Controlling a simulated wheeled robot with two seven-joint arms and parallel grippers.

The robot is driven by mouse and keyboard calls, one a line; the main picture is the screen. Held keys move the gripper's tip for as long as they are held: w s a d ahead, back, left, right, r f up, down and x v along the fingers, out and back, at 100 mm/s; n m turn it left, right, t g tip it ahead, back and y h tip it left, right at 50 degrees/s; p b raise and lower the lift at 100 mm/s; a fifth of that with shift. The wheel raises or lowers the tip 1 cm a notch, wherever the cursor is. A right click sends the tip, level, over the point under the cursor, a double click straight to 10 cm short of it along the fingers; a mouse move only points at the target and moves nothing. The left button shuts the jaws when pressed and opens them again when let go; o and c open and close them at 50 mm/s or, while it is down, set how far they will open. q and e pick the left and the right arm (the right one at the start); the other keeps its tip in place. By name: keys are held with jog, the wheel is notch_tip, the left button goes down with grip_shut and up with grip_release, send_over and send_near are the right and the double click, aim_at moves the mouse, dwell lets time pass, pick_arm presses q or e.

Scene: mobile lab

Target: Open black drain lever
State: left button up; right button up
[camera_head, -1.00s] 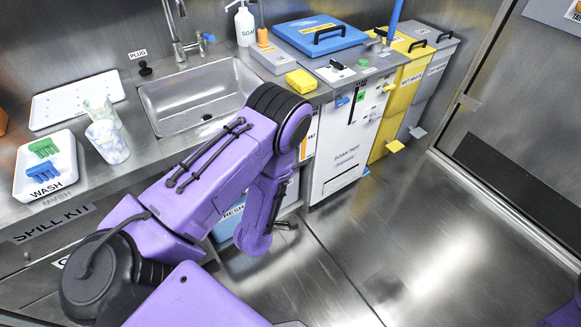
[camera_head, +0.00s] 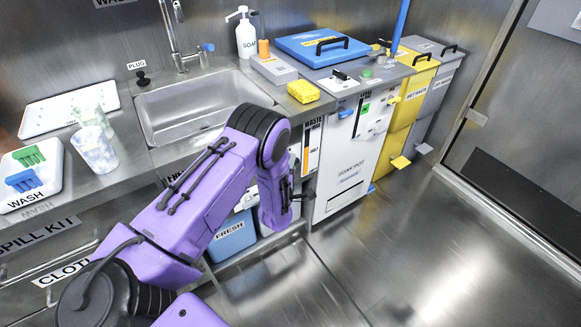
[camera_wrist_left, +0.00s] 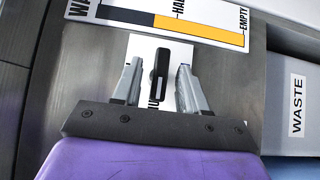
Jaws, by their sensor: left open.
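The black drain lever (camera_wrist_left: 160,76) shows in the left wrist view as a narrow black bar on a white label plate (camera_wrist_left: 178,62), below the waste gauge (camera_wrist_left: 175,20). My left gripper (camera_wrist_left: 157,82) is open, with one grey finger on each side of the lever and visible gaps between. I cannot tell how far the fingertips reach past it. In the head view my left gripper (camera_head: 296,192) is small at the cabinet front, under the gauge (camera_head: 312,146); my purple arm hides much around it, and I cannot make out the lever there. My right gripper is not in view.
The counter with the sink (camera_head: 190,110) runs above. A blue FRESH bin (camera_head: 232,238) sits low, left of the gripper. The white soak pot cabinet (camera_head: 350,165) is close on the right, then yellow (camera_head: 408,115) and grey bins. The floor at right is clear.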

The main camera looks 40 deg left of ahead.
pick_arm(q)
grip_shut()
jog(key=shift+w+d+r+m+g+y+p, duration=0.1)
jog(key=shift+w+r+m+g+y+p, duration=0.1)
jog(key=shift+m+g+p, duration=1.45)
jog(key=shift+w+d+r+m+g+y+p, duration=0.1)
jog(key=shift+r+m+g+p, duration=0.1)
jog(key=shift+m+g+p, duration=1.45)
jog(key=shift+w+r+m+g+y+p, duration=0.15)
jog(key=shift+m+g+p, duration=0.75)
jog(key=shift+g+p, duration=1.5)
jog(key=shift+g+b, duration=0.35)
jog(key=shift+g, duration=0.15)
grip_release()
